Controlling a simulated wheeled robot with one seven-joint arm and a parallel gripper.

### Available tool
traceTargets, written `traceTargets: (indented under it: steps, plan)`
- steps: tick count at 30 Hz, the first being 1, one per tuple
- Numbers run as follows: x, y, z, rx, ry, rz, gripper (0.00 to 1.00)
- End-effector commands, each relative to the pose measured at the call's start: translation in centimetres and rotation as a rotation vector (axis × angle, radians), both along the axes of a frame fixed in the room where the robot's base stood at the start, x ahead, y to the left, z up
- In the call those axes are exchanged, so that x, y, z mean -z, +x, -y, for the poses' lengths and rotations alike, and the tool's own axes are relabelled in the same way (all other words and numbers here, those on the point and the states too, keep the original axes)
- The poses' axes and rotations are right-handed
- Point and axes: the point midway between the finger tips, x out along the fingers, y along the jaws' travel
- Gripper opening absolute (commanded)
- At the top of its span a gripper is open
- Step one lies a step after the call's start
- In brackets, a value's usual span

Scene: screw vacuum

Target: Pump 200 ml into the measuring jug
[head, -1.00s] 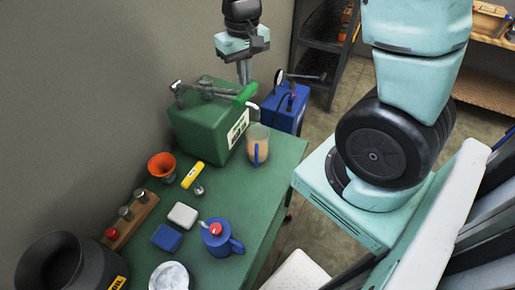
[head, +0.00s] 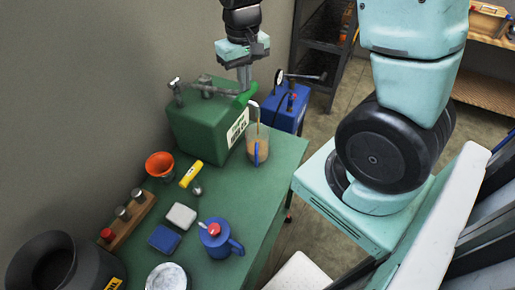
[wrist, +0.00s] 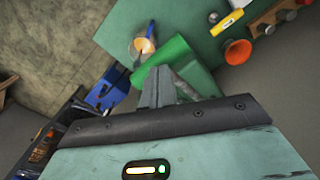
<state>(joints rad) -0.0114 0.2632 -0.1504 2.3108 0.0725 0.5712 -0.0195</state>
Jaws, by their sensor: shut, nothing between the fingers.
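The green pump box (head: 203,128) with a white label stands at the back of the green bench. Its lever ends in a green grip (head: 241,98), which also shows in the wrist view (wrist: 168,57). My gripper (head: 244,88) is shut and empty, its fingertips at the grip from above; I cannot tell whether they touch. The clear measuring jug (head: 263,135) with a blue handle stands beside the box, below the spout (head: 253,105). A thin pale stream runs from the spout into the jug. Brownish liquid shows in the jug, also in the wrist view (wrist: 142,44); its marks are unreadable.
A blue unit (head: 283,110) with a gauge stands behind the bench. Bare bench (head: 268,185) lies right of these.

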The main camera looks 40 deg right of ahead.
Motion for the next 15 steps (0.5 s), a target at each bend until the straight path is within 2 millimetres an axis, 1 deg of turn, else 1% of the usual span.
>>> traceTargets:
  steps: [7,15]
  plan:
    - [-0.3,0.0,0.0,0.000,0.000,0.000,0.00]
    - [-2.7,0.0,0.0,-0.001,0.000,0.000,0.00]
